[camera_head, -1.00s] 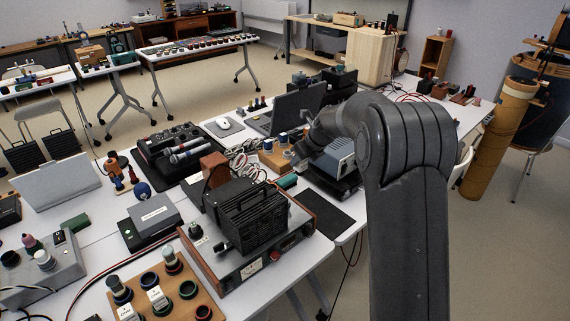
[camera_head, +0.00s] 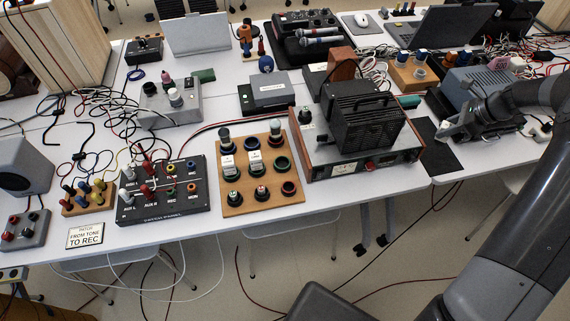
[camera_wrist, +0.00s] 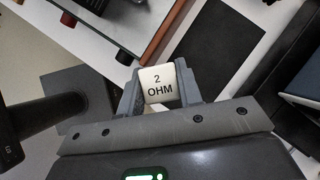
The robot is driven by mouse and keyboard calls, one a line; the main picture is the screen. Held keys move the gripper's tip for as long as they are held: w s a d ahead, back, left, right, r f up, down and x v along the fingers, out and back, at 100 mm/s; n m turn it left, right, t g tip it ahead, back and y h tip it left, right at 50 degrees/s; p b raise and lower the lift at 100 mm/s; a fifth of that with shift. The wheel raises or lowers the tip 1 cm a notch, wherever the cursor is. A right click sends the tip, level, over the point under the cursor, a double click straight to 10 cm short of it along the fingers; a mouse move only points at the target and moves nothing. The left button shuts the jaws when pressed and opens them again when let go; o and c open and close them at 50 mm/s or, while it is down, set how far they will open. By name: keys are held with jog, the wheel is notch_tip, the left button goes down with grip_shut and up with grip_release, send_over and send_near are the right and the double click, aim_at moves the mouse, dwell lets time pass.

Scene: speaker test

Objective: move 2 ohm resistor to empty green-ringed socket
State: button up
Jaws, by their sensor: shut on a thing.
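The 2 ohm resistor, a white block lettered "2 OHM" (camera_wrist: 158,88), sits between my gripper's fingers in the wrist view. My gripper (camera_head: 446,131) is shut on it, at the right in the head view, near the dark mat; the resistor is too small to read there. The wooden socket board (camera_head: 232,208) lies left of my gripper, beyond the amplifier. A green-ringed socket (camera_head: 282,163) at the board's right side, middle row, looks empty. Other sockets hold dark-based parts, some with white labels.
The wooden-sided amplifier (camera_head: 345,168) with a black finned box (camera_head: 362,118) on top stands between my gripper and the board. A patch panel (camera_head: 164,190) adjoins the board's left. The black mat (camera_head: 437,150) lies flat at the right. Cables run behind the board.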

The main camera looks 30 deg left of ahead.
jog(key=s+d+f+n+g+h, duration=0.6)
jog(key=s+d+f+n, duration=0.65)
jog(key=n, duration=0.45)
jog(key=s+a+r+m+t+y, duration=0.1)
jog(key=s+a+r+m, duration=0.35)
jog(key=a, duration=0.75)
jog(key=s+a+r+m+y, duration=0.15)
jog(key=s+a+r, duration=0.5)
jog(key=a, duration=0.65)
jog(key=s+a+r+m+t+y, duration=0.15)
jog(key=s+a+r, duration=0.4)
jog(key=a, duration=0.65)
jog(key=a+f, duration=0.2)
jog(key=a, duration=1.2)
jog(key=shift+m+g, duration=0.35)
jog(key=shift+g, duration=0.1)
jog(key=f, duration=0.9)
jog(key=shift+w+a+f, duration=0.1)
jog(key=shift+w+a, duration=0.05)
jog(key=shift+a, duration=0.05)
